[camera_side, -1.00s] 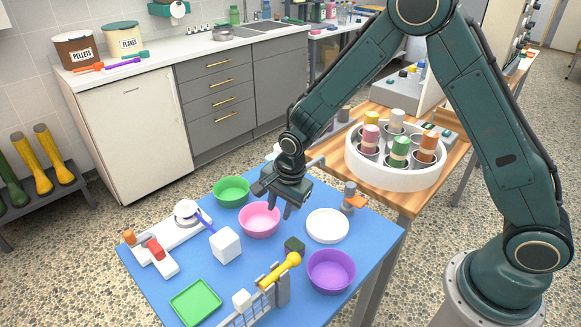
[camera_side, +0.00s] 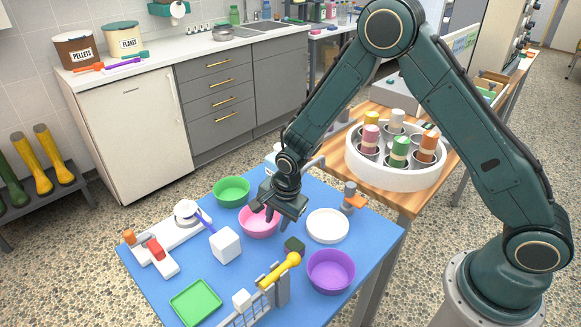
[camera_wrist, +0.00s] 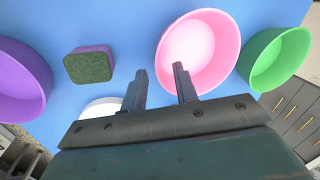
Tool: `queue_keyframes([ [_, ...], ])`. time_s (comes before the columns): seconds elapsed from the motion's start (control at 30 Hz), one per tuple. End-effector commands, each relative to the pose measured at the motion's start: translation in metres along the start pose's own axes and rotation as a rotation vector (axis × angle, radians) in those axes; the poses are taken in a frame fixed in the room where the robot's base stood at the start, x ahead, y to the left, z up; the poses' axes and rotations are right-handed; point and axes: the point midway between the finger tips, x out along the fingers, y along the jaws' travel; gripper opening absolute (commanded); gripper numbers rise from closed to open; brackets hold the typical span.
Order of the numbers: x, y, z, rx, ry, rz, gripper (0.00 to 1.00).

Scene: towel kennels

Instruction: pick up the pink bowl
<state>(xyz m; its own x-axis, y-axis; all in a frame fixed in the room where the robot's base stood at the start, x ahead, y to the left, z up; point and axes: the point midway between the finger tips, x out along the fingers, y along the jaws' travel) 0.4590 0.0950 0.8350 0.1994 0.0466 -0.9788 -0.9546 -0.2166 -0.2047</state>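The pink bowl (camera_side: 258,227) stands upright on the blue table, between the green bowl and the white plate. It looks empty in the wrist view (camera_wrist: 205,45). My gripper (camera_side: 271,215) is low over the bowl's right side and hides part of its rim. In the wrist view my gripper (camera_wrist: 160,70) is open with nothing between its fingers. One finger overlaps the inside of the pink bowl, and the other is outside its rim. I cannot tell whether the fingertips are below the rim.
A green bowl (camera_side: 231,191) is just behind the pink one. A white plate (camera_side: 328,226), a dark green-topped sponge (camera_side: 294,244), a purple bowl (camera_side: 331,271) and a yellow-handled tool (camera_side: 280,270) lie to the right and front. A white cube (camera_side: 225,245) is at left.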

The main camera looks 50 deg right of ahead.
Motion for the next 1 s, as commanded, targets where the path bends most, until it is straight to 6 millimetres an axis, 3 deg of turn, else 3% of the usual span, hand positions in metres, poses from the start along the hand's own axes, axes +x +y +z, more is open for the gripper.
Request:
queue_keyframes([
  [0.13, 0.0, 0.0, 0.0, 0.0, 0.0, 0.0, 0.29],
  [0.3, 0.0, 0.0, 0.0, 0.0, 0.0, 0.0, 0.0],
  [0.77, -0.002, 0.0, 0.0, 0.0, 0.0, 0.0, 0.0],
  [1.0, -0.016, -0.004, 0.0, 0.0, 0.0, -0.003, 0.0],
])
